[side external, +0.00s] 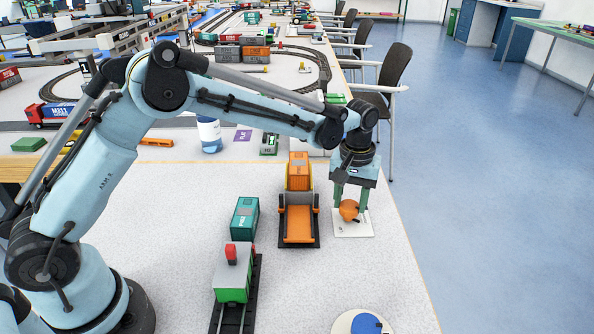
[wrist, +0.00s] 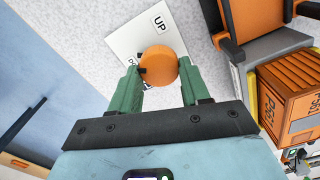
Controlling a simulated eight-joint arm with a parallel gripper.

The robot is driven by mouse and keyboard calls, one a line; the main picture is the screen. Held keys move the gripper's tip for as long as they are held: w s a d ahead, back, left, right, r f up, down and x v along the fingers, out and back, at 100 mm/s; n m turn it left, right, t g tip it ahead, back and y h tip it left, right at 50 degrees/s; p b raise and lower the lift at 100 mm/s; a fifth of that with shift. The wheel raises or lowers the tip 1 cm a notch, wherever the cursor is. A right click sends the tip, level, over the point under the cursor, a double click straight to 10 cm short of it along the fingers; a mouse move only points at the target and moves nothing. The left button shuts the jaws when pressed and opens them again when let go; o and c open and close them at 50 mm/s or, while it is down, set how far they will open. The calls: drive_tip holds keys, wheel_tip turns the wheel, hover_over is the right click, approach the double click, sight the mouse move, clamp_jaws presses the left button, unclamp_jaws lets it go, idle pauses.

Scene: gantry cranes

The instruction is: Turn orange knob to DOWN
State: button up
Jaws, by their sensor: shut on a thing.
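The orange knob (side external: 349,210) stands on a white plate (side external: 352,230) near the right edge of the table. My gripper (side external: 350,203) points down over the plate, its green fingers on either side of the knob. In the wrist view, the fingers (wrist: 160,88) are shut on the knob (wrist: 158,65). The knob has a dark mark on its left side in that view. The plate (wrist: 128,45) carries an UP label (wrist: 158,23) at its upper corner. Another label beside the left finger is mostly covered and I cannot read it.
An orange cradle (side external: 298,222) with an orange container (side external: 299,170) stands just left of the plate. A teal container (side external: 244,218) and a green and red locomotive (side external: 232,278) are further left. The table edge is close on the right.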

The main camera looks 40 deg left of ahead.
sight(349, 203)
drive_tip(key=n, duration=0.6)
drive_tip(key=shift+s+a+r, duration=0.1)
drive_tip(key=shift+n, duration=0.4)
drive_tip(key=o, duration=1.1)
drive_tip(key=shift+c, duration=0.2)
wheel_tip(349, 203, up, 12)
idle(0.3)
